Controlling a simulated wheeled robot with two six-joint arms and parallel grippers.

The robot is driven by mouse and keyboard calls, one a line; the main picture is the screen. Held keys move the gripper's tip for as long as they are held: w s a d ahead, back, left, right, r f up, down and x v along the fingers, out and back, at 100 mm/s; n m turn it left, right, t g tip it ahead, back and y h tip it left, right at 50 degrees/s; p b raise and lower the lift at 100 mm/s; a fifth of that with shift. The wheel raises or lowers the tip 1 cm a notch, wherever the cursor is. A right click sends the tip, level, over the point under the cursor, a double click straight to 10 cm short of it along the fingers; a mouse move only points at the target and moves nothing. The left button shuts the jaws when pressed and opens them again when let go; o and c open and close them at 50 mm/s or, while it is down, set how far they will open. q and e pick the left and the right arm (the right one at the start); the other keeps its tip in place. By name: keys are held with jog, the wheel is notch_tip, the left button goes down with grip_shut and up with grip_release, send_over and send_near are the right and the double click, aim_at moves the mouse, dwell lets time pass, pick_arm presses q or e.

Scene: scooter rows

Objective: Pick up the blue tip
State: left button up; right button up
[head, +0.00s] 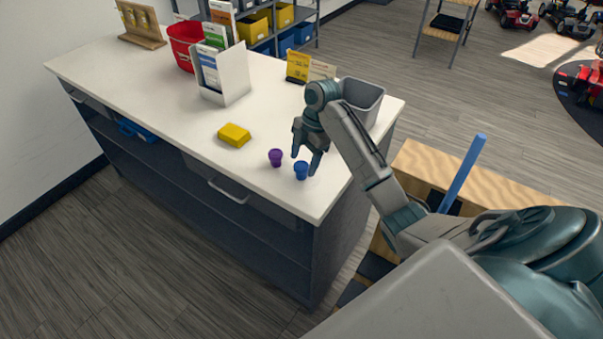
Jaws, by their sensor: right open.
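The blue tip (301,171) is a small blue cup-shaped piece standing on the white counter (140,88) near its front right corner. My right gripper (305,163) is open and pointed down over the blue tip, with its fingers close around the top of it. I cannot tell whether the fingers touch it. A similar purple tip (275,157) stands just to the left of the blue one. My left gripper is not in view.
A yellow block (234,135) lies left of the tips. A leaflet holder (222,77), a red basket (184,45), a yellow sign (297,67) and a grey bin (362,98) stand further back. The counter's front edge is close to the tips.

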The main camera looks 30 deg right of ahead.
aim_at(302, 165)
jog(key=x, duration=0.2)
jog(key=shift+f+b, duration=0.3)
jog(key=shift+f, duration=0.1)
jog(key=shift+w+a+f, duration=0.1)
jog(key=shift+w+f, duration=0.05)
jog(key=shift+f, duration=0.1)
jog(key=shift+r, duration=0.1)
jog(key=c, duration=1.1)
jog(key=shift+o, duration=0.2)
